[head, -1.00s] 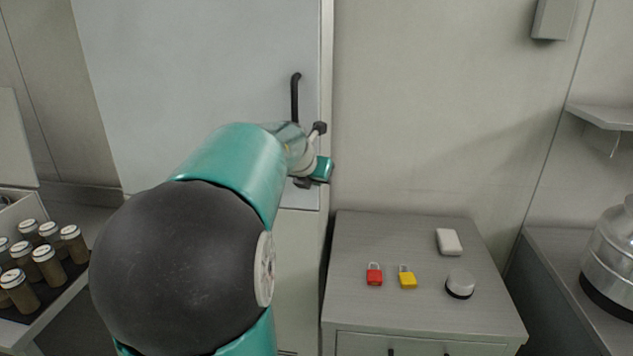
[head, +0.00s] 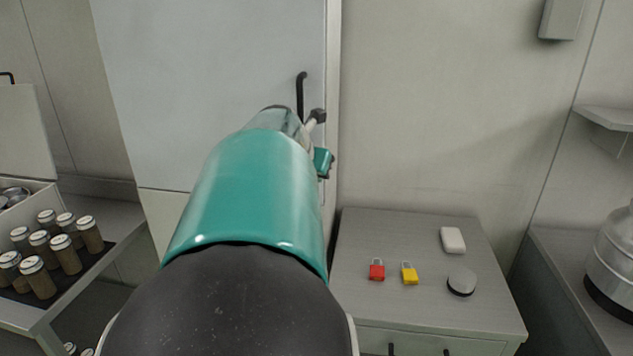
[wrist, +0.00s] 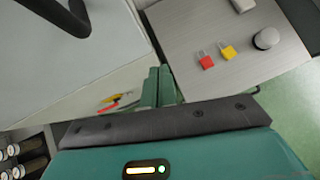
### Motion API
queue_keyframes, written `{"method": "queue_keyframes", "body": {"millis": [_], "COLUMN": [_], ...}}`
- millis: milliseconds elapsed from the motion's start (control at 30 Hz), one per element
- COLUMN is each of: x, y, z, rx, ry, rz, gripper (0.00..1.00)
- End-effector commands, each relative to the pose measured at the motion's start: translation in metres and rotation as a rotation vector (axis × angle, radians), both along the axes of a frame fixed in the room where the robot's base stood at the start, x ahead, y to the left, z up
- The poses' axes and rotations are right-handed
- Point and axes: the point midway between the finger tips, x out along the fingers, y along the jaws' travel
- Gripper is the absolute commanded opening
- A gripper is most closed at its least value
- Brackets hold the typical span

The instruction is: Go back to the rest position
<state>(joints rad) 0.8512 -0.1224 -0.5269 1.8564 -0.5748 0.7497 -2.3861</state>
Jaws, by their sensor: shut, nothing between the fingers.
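My gripper shows in the wrist view (wrist: 160,86), its two teal fingers together with nothing between them. In the head view my arm reaches forward over the middle of the picture and hides most of the gripper; a small teal part of it (head: 323,162) shows near the right edge of the tall pale cabinet (head: 210,80). The cabinet's black handle (head: 301,97) stands just above and left of that part. The handle also shows large at the top left of the wrist view (wrist: 70,15). I cannot tell how far the gripper is from the cabinet.
A grey chest at right (head: 430,323) carries a red padlock (head: 377,271), a yellow padlock (head: 410,275), a white block (head: 453,240) and a round grey-white knob (head: 461,281). At left, several brown jars (head: 65,254) stand on a bench. A metal vessel (head: 615,250) stands far right.

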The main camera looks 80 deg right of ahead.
Motion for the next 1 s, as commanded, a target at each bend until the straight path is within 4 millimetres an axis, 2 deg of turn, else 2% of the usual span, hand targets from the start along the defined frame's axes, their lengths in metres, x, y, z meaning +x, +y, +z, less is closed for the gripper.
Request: {"method": "queue_keyframes", "body": {"millis": [200,567,667,767,833,967,1000], "x": [0.001,-0.002,0.006,0.036,0.069,0.14,0.16], "y": [0.022,0.028,0.032,0.046,0.063,0.115,0.134], "z": [0.022,0.025,0.024,0.018,0.012,-0.004,-0.009], "rx": [0.001,0.003,0.002,0.001,0.011,0.07,0.097], "ry": [0.001,0.002,-0.024,-0.117,-0.228,-0.476,-0.549], "rz": [0.001,-0.001,-0.004,-0.016,-0.037,-0.103,-0.129], "gripper": [0.0,0.0,0.0,0.0,0.0,0.0,0.0]}}
